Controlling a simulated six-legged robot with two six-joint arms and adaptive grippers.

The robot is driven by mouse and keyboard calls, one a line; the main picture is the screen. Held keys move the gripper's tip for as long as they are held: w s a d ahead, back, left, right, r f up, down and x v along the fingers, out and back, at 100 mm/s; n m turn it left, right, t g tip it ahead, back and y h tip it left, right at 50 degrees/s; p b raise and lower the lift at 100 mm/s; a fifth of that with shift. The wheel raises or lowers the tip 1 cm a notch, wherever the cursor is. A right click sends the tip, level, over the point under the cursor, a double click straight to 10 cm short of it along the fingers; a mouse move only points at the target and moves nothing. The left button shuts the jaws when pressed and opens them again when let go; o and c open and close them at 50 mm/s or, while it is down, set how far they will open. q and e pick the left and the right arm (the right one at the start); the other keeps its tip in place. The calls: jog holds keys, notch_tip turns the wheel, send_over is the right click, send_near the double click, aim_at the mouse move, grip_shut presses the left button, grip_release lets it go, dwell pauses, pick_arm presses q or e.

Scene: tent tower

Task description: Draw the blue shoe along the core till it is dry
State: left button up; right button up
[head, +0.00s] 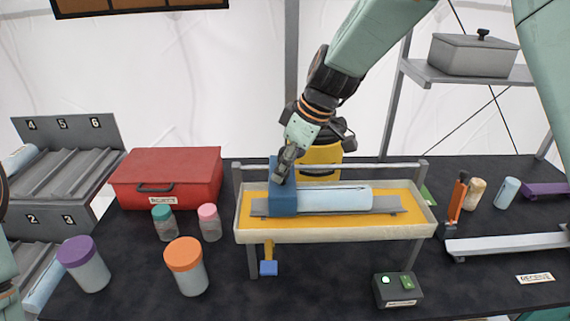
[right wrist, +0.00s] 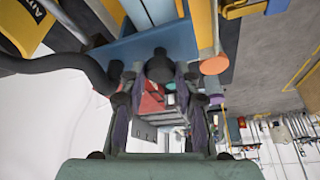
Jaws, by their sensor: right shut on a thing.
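The blue shoe (head: 283,202) stands upright at the left end of the pale blue core (head: 338,198), across it. The core lies lengthwise on a grey strip in a cream tray (head: 340,235) with a yellow inside. My right gripper (head: 285,166) is shut on the upper part of the shoe. The shoe hides the core's left end, and I cannot tell how wet the core is. In the right wrist view the shoe (right wrist: 140,46) shows as a blue block beyond the fingers. Only bits of my left arm show at the left edge.
A rail (head: 375,166) runs along the tray's back. A red box (head: 167,178), lidded jars (head: 188,268) and a slotted rack (head: 65,165) stand left.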

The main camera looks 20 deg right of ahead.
grip_shut()
jog(key=shift+w+a+b, duration=0.3)
jog(key=shift+a+b, duration=0.25)
jog(key=shift+a, duration=0.4)
